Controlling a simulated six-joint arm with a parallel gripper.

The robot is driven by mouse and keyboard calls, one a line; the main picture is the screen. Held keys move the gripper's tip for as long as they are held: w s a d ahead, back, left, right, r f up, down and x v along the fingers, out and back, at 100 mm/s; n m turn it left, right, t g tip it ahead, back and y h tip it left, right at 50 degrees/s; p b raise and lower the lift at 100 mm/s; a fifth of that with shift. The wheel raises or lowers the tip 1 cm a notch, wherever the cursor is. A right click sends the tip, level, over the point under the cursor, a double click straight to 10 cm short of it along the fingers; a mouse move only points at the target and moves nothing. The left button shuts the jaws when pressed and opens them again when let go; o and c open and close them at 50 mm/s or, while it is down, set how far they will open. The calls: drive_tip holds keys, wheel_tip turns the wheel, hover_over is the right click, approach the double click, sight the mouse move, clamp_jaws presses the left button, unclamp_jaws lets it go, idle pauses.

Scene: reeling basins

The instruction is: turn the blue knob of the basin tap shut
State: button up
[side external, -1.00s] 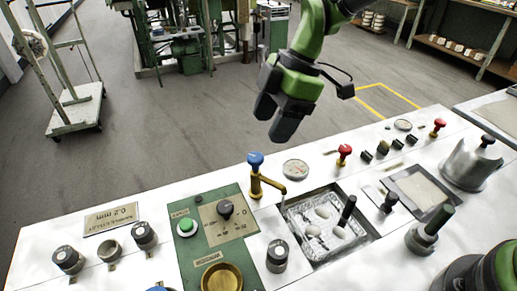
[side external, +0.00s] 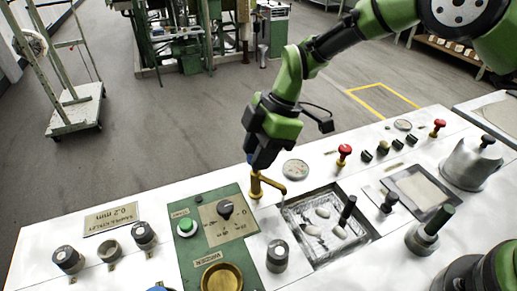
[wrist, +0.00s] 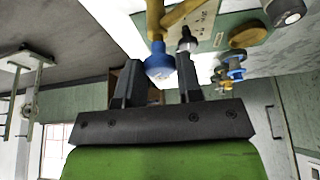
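The brass tap (side external: 256,185) stands upright on the white panel, its spout reaching right to the edge of the basin (side external: 372,229). Its blue knob is almost wholly hidden by my gripper (side external: 262,158) in the side view. My gripper points down right over the tap top. In the wrist view the round blue knob (wrist: 159,63) shows between the fingertips of my gripper (wrist: 161,72). The fingers are spread apart, with a gap visible on each side of the knob. I cannot tell how deep the knob sits between them.
White cocoons lie in the basin. A gauge (side external: 295,169) is close right of the tap, and a red knob (side external: 344,153) stands farther right. A green plate with a black knob (side external: 225,209) is to the left. The panel's far edge runs behind the tap.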

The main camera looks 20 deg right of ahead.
drive_tip(key=shift+m, duration=0.3)
drive_tip(key=m+t, duration=0.1)
drive_tip(key=m, duration=0.2)
drive_tip(key=shift+s+t, duration=0.15)
drive_tip(key=shift+t, duration=0.15)
drive_tip(key=shift+a+m+t+h, duration=0.1)
drive_tip(key=shift+m+t+h, duration=0.25)
drive_tip(key=shift+m, duration=0.85)
drive_tip(key=shift+m+t+h, duration=0.25)
drive_tip(key=shift+m+t, duration=0.1)
drive_tip(key=shift+m, duration=0.85)
drive_tip(key=o, duration=0.9)
drive_tip(key=v, duration=1)
drive_tip(key=shift+s, duration=0.1)
